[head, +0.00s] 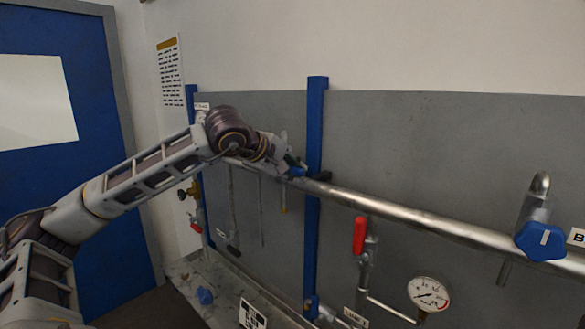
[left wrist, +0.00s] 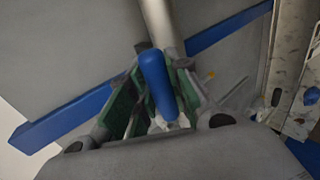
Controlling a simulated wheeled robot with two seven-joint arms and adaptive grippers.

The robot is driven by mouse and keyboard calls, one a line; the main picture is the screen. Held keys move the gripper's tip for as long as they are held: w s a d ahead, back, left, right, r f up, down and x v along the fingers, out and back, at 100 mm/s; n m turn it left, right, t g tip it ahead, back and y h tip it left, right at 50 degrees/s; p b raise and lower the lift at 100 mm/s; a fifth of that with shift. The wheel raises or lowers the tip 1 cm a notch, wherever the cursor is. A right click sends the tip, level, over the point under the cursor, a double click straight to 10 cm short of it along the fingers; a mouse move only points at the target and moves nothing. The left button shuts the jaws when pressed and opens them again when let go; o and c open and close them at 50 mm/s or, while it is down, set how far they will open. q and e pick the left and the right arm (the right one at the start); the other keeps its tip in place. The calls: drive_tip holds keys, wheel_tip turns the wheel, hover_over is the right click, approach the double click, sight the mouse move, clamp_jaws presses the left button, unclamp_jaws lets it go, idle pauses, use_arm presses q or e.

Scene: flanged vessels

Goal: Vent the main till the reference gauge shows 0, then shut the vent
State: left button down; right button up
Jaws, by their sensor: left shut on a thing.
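My left gripper (head: 291,166) is at the main pipe (head: 420,217), left of the blue upright post. Its fingers are shut on a blue handle (left wrist: 157,82), which lies lengthwise between the green-lined pads in the left wrist view. In the head view, only a bit of the blue handle shows at the fingertips. Another round dial (head: 200,117) is mostly hidden behind my left arm. My right gripper is out of view.
A red-handled valve (head: 360,235) hangs below the pipe, its handle upright. A blue knob (head: 540,241) sits at the right by a label. The blue post (head: 316,130) stands close to my left gripper. Another red handle (head: 196,220) is behind my arm at left.

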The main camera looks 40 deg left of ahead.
use_arm(q)
drive_tip(key=c, duration=1.3)
unclamp_jaws()
drive_tip(key=shift+s+r, duration=0.15)
drive_tip(key=shift+s, duration=0.15)
drive_tip(key=v, duration=1.1)
drive_tip(key=shift+s, duration=0.15)
